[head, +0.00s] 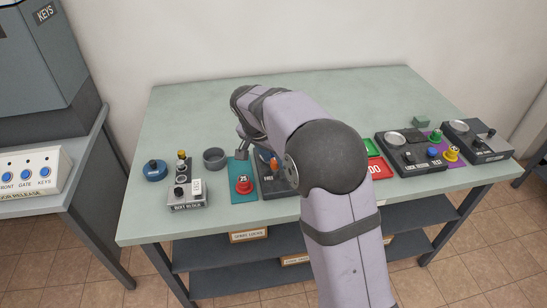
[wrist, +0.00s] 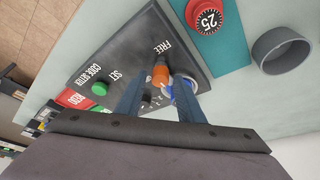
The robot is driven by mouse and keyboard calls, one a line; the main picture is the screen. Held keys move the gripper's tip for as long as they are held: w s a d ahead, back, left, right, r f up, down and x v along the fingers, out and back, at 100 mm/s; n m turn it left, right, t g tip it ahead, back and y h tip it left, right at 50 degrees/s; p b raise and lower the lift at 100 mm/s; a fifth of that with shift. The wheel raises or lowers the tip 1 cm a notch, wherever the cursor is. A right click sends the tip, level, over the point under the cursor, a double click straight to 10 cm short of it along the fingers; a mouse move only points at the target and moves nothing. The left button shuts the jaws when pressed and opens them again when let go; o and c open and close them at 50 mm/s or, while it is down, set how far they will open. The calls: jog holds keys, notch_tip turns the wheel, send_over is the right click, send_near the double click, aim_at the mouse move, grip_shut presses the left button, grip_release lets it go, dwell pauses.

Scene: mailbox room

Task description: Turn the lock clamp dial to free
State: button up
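The dark code setter panel (wrist: 140,45) fills the middle of the wrist view, marked FREE at one end and SET by a green button (wrist: 99,89). Near FREE is an upright orange knob (wrist: 161,74), with a blue and white round part (wrist: 182,89) beside or under it. The orange knob looks like the lock clamp dial; its pointing is unclear. My gripper (wrist: 159,92) is open, its two fingers on either side of the orange knob with visible gaps.
A red dial marked 25 (head: 243,185) sits on a teal mat left of the panel. A grey ring cup (head: 214,158) and a bolt block (head: 188,193) stand further left. Red and green signs (head: 371,147) and further control boxes (head: 412,155) lie right. The table's back is clear.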

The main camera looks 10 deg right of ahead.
grip_shut()
jog(key=shift+n, duration=0.4)
jog(key=n, duration=0.1)
jog(key=n+y, duration=0.1)
jog(key=n, duration=0.1)
jog(key=shift+s+d+r+n+t+p, duration=0.1)
jog(key=shift+s+d+n+t+p, duration=0.05)
jog(key=shift+n+t+p, duration=0.2)
jog(key=n+y+p, duration=0.1)
jog(key=n, duration=0.1)
jog(key=n+y+p, duration=0.1)
jog(key=n, duration=0.1)
jog(key=shift+d+t, duration=0.2)
jog(key=shift+t, duration=0.05)
jog(key=n+y, duration=0.1)
jog(key=n, duration=0.3)
jog(key=shift+d+f+n+y, duration=0.1)
jog(key=shift+f+n+y, duration=0.1)
jog(key=shift+n+y, duration=0.2)
jog(key=n+b, duration=0.1)
jog(key=n, duration=0.1)
jog(key=n+g+y, duration=0.1)
jog(key=n, duration=0.1)
jog(key=shift+d+r+n+y+b, duration=0.1)
jog(key=shift+n+y+b, duration=0.2)
jog(key=shift+n+b, duration=0.1)
